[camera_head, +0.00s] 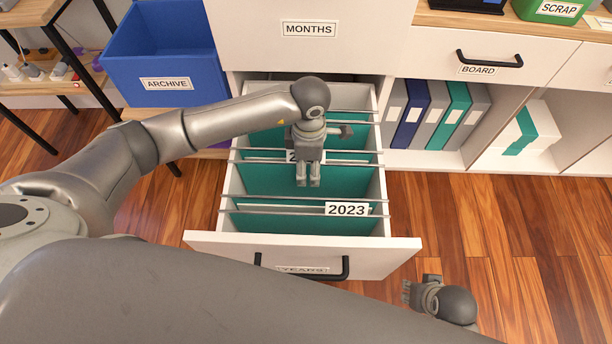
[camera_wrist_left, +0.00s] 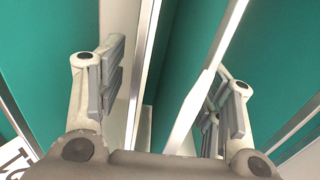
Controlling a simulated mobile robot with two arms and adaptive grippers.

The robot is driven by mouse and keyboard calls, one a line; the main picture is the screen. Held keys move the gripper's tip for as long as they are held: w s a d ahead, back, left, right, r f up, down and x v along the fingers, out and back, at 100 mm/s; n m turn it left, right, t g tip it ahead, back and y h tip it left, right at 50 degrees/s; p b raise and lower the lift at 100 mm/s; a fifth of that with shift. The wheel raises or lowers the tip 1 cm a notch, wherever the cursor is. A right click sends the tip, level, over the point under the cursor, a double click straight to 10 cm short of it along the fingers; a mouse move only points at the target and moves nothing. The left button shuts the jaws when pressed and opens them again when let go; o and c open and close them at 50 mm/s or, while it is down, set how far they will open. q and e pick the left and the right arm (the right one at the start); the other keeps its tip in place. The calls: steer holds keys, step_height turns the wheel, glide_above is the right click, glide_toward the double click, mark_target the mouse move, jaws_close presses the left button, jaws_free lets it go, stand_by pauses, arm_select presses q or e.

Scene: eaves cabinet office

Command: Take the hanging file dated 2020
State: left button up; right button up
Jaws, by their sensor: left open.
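The pulled-out drawer (camera_head: 402,246) holds teal hanging files on metal rails. The front file (camera_head: 270,222) carries a 2023 label. No label reading 2020 can be made out. My left gripper (camera_head: 308,182) points down over the middle of the drawer, open. In the left wrist view, its spread fingers (camera_wrist_left: 165,92) stand either side of pale metal rails (camera_wrist_left: 205,85), with teal sheets around them; contact cannot be told. My right gripper (camera_head: 418,288) is low at the right, over the floor.
A blue ARCHIVE bin (camera_head: 165,60) stands left of the drawer. The closed MONTHS drawer front (camera_head: 310,50) is above it. Binders (camera_head: 435,115) stand on a shelf at right, under the BOARD drawer (camera_head: 490,60). The wooden floor at right (camera_head: 520,230) is clear.

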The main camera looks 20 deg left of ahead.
arm_select(q)
steer(key=shift+f, duration=0.1)
jaws_close()
stand_by(0.4)
